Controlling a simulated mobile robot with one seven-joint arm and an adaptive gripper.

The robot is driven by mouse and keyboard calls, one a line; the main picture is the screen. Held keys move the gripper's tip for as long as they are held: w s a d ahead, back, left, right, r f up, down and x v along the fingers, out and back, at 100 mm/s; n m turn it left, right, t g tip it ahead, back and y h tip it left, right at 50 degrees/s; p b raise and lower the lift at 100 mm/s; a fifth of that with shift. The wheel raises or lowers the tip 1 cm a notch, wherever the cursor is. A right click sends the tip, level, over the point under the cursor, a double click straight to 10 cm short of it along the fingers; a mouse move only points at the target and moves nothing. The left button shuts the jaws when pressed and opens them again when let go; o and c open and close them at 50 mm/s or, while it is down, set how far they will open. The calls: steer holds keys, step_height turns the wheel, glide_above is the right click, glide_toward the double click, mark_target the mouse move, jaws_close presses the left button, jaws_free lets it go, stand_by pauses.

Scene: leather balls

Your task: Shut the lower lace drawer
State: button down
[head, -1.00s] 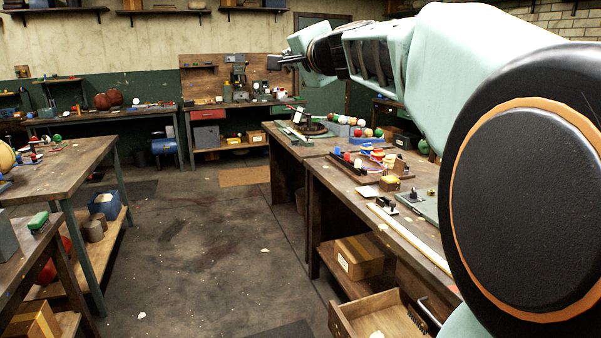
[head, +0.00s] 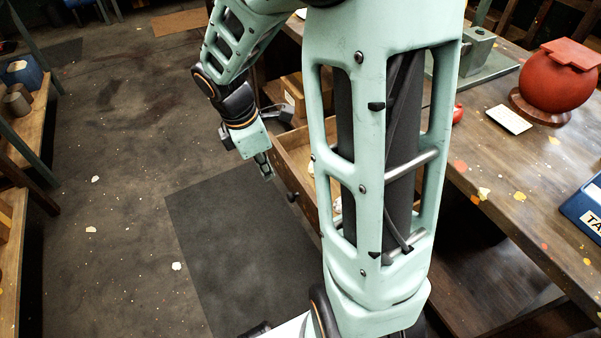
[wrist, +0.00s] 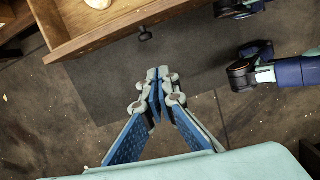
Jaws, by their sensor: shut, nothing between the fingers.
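The lower lace drawer (head: 291,172) is a wooden drawer pulled out from under the right-hand bench. In the head view my arm hides much of it and its far end. Its front has a small dark knob (head: 292,197). In the wrist view the drawer front (wrist: 110,34) crosses the upper left, with the knob (wrist: 145,33) on it and a pale object (wrist: 98,3) inside. My gripper (head: 267,174) points down just outside the drawer front, on its left in the head view. Its fingertips (wrist: 155,78) are together and empty, apart from the knob in the picture.
The bench top (head: 520,215) carries a red round object on a stand (head: 556,85), a white card (head: 509,119) and a blue sign (head: 585,210). A dark mat (head: 235,245) lies on the floor before the drawer. The floor left of it is mostly clear.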

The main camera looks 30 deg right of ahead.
steer(key=s+d+f+n, duration=0.1)
steer(key=b, duration=0.4)
glide_toward(305, 195)
steer(key=a+f, duration=0.4)
steer(key=f, duration=0.1)
steer(key=shift+d+f, duration=0.1)
steer(key=shift+d, duration=0.9)
steer(key=shift+d+f, duration=0.15)
steer(key=shift+d, duration=0.85)
steer(key=shift+d+r, duration=0.1)
steer(key=shift+d, duration=0.4)
steer(key=d+p, duration=1.1)
steer(key=d, duration=1)
steer(key=shift+w, duration=0.4)
